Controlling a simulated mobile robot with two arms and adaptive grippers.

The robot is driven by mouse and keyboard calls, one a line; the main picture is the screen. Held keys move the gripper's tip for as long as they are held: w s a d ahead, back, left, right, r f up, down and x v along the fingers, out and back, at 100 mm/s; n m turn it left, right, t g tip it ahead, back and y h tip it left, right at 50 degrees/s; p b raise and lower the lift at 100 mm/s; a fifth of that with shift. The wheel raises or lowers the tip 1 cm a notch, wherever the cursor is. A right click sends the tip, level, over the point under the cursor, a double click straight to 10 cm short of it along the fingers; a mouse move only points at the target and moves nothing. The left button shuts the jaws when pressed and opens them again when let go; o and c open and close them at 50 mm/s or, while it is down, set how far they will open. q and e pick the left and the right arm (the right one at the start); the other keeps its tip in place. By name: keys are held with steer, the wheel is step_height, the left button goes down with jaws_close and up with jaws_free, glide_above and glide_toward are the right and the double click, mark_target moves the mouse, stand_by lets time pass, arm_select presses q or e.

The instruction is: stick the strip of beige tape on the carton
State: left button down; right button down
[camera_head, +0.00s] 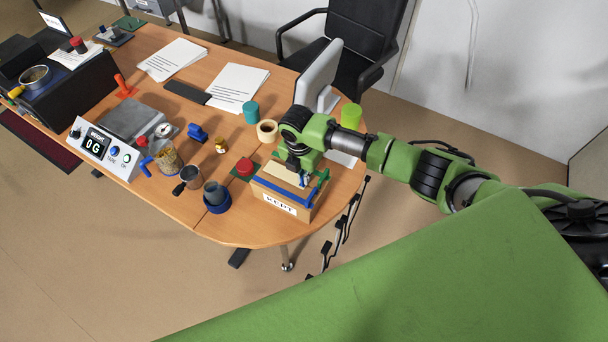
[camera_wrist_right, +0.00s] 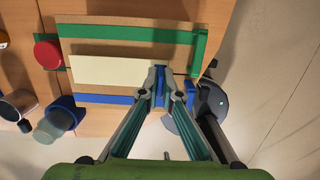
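The carton (camera_head: 277,199) is a brown box with a white label, near the rounded right end of the table. A green bar (camera_wrist_right: 130,33) and a blue bar (camera_wrist_right: 100,99) run along its sides. The pale beige strip of tape (camera_wrist_right: 105,71) stretches leftward over the carton's top from my right fingertips; it also shows in the head view (camera_head: 280,173). My right gripper (camera_wrist_right: 162,84) points down over the carton with its fingertips together on the strip's right end. Whether the strip touches the carton is unclear. My left gripper is not in view.
A red-lidded item (camera_head: 244,167), a dark cup (camera_head: 214,192) in a blue holder and a metal cup (camera_head: 191,177) stand left of the carton. A tape roll (camera_head: 267,131) and a green cylinder (camera_head: 351,116) are behind it. A scale (camera_head: 130,120) stands further left.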

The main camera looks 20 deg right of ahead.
steer(key=shift+f, duration=0.35)
stand_by(0.3)
stand_by(0.4)
steer(key=c, duration=2.2)
jaws_free()
step_height(320, 180, up, 4)
steer(key=p, duration=0.3)
steer(key=shift+f, duration=0.2)
steer(key=shift+r+p, duration=0.4)
steer(key=shift+r, duration=0.85)
